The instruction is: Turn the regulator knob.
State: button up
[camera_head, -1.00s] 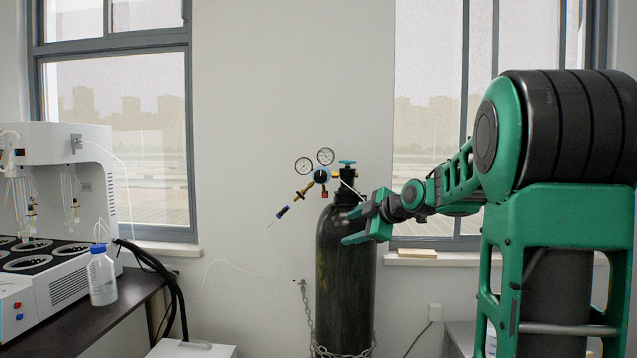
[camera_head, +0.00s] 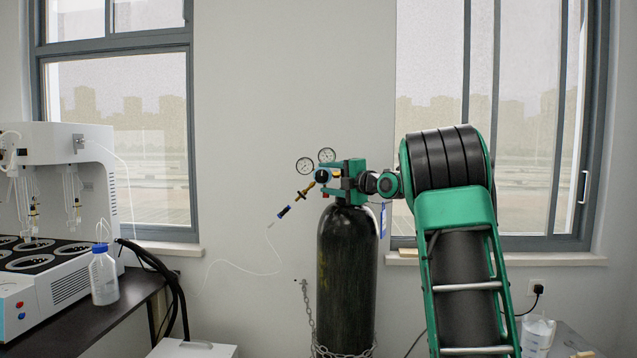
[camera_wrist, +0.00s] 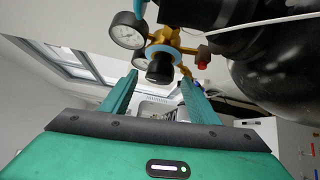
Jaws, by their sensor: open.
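The regulator knob is black and round with a blue ring behind it; it shows in the wrist view (camera_wrist: 160,69) and in the head view (camera_head: 322,175). Its brass regulator body (camera_wrist: 166,36) carries two round gauges (camera_wrist: 127,30). My gripper (camera_head: 332,179) is at the regulator, on top of the dark gas cylinder (camera_head: 346,275). In the wrist view its two green fingers (camera_wrist: 160,78) are apart, with the knob showing between their tips. Nothing is gripped. I cannot tell how far the tips reach past the knob. The cylinder's valve is mostly hidden behind my gripper.
The cylinder stands by the wall with a chain (camera_head: 312,325) around its lower part. A brass outlet (camera_head: 304,192) with a thin hose hangs left of the knob. A white distiller (camera_head: 75,180) and a bottle (camera_head: 103,275) stand on the dark bench at left.

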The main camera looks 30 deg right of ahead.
aim_at(323, 178)
jog(key=shift+w+a, duration=0.2)
jog(key=shift+w, duration=0.65)
jog(key=shift+w+a, duration=0.15)
jog(key=shift+w, duration=0.65)
jog(key=c, duration=1)
jog(key=shift+f, duration=0.1)
jog(key=shift+c, duration=0.2)
